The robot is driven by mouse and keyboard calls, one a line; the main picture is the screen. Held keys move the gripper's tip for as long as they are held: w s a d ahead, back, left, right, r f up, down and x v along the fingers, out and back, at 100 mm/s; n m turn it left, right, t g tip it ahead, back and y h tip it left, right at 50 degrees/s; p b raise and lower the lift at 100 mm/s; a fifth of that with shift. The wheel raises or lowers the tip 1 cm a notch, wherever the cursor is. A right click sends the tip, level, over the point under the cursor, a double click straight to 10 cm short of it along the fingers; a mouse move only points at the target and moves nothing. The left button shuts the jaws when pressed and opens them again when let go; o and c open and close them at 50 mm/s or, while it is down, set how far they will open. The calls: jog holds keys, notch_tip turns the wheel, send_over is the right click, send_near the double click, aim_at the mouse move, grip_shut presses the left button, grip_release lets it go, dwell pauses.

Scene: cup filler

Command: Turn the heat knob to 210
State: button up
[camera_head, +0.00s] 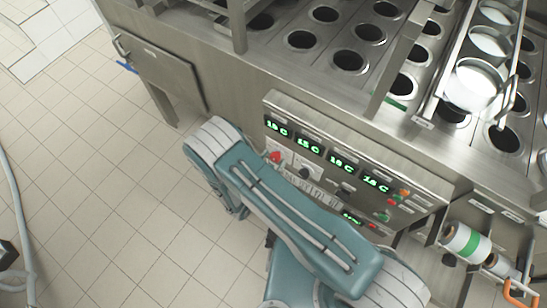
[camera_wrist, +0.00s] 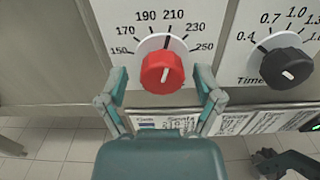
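The red heat knob (camera_wrist: 162,72) sits on a white dial plate (camera_wrist: 122,48) marked 150 to 250 in the wrist view. My gripper (camera_wrist: 160,80) is open, with one finger on each side of the knob's lower part. I cannot tell whether either finger touches it. In the head view the red knob (camera_head: 275,157) shows at the left of the control panel (camera_head: 345,150), beside my arm. My gripper is hidden there.
A black timer knob (camera_wrist: 287,68) is right of the heat knob, with a labelled strip below. Green displays (camera_head: 308,145) line the panel, with buttons (camera_head: 383,217) at its right. A steel machine top with round holes (camera_head: 303,40) lies above.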

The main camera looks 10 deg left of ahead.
jog(key=v, duration=1.2)
jog(key=shift+f, duration=0.1)
dwell(0.4)
